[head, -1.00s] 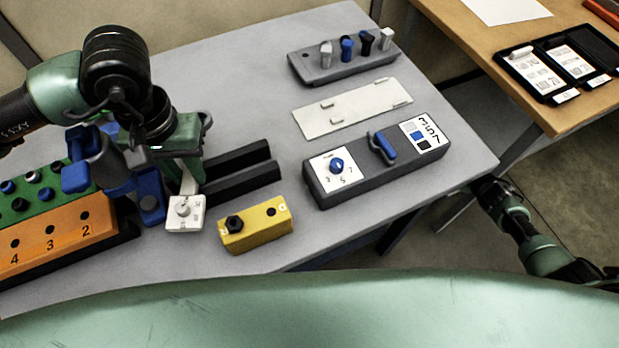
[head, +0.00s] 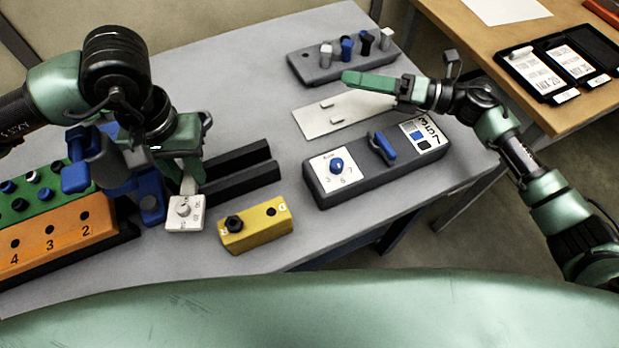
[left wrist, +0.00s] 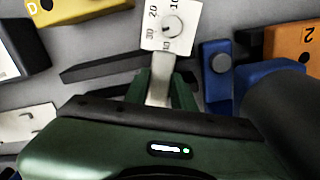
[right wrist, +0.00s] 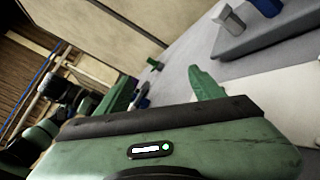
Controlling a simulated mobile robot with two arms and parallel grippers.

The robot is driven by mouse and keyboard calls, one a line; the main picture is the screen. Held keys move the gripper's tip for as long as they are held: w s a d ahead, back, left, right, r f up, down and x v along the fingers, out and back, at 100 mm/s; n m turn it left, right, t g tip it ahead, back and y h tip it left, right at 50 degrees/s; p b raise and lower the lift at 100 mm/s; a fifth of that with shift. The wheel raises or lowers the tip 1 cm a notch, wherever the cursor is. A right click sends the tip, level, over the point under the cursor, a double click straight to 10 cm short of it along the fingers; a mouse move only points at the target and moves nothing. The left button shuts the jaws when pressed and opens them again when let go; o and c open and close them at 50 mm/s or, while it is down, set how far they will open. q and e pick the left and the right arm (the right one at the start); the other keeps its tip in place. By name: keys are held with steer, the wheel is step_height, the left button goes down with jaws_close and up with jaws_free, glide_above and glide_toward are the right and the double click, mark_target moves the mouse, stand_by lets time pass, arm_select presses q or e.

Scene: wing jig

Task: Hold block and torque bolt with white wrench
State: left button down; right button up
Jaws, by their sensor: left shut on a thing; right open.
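My left gripper (head: 188,180) is shut on the handle of the white wrench (head: 184,214). The wrench's square dial head sticks out past the fingers; its numbers show in the left wrist view (left wrist: 178,14). The yellow block (head: 264,226) sits just right of the wrench head, apart from it. A black bolt (head: 234,224) stands at the block's left end and a dark hole is at its right end. My right gripper (head: 368,82) is open and empty, above the table near the white plate. No gripper touches the block.
A dark box (head: 378,172) with a blue knob and blue handle stands right of the yellow block. A white plate (head: 330,115) and a grey rack (head: 345,68) with several pegs lie behind it. Orange (head: 60,250) and green strips are at left. Black bars (head: 235,180) lie behind the wrench.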

steer(key=s+a+r+n+g, duration=0.2)
steer(key=s+a+n+g, duration=0.5)
steer(key=s+a+n, duration=0.4)
steer(key=n+g+h, duration=0.4)
steer(key=n, duration=0.2)
glide_toward(252, 220)
steer(key=x, duration=1)
steer(key=shift+s+a+f, duration=0.15)
steer(key=shift+a, duration=0.2)
jaws_close()
